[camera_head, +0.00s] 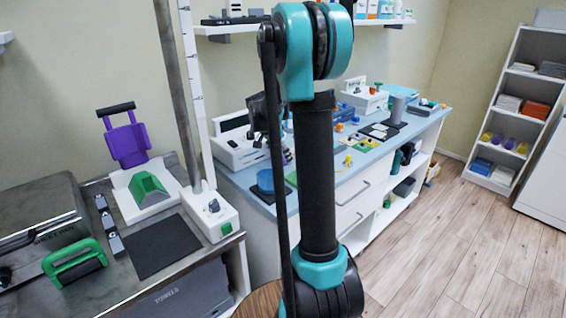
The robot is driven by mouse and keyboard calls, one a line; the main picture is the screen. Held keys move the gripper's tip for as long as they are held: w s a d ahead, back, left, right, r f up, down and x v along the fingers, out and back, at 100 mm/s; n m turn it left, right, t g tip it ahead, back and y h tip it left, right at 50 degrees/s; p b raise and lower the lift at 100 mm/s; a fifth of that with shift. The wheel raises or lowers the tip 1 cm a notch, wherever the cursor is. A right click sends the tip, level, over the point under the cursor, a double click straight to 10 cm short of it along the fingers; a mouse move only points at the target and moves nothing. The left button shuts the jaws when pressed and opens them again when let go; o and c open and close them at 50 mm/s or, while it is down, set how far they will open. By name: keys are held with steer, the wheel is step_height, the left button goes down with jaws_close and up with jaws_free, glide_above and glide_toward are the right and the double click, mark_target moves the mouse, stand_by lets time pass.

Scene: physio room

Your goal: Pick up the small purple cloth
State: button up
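I cannot make out a small purple cloth for certain in this view. A purple piece with a black handle (127,142) stands on the left worktop, but it looks like a rigid device and not cloth. My arm, teal and black, rises through the middle of the view and hides part of the blue counter behind it. A dark shape (258,112) shows just left of my arm and may be my gripper. Its fingers cannot be made out, nor whether they hold anything.
The left metal worktop (190,246) carries a green-handled roller (77,262), a dark mat (147,246) and a tall post. A blue counter (345,158) with many small items runs along the wall. A white shelf unit (517,98) stands at right. The wooden floor (450,240) is clear.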

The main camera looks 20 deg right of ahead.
mark_target(282, 159)
steer(key=shift+d+f, duration=0.15)
steer(key=shift+f, duration=0.2)
steer(key=shift+c, duration=0.3)
steer(key=c, duration=1)
steer(key=shift+r, duration=0.2)
step_height(282, 159, up, 20)
steer(key=shift+f, duration=0.15)
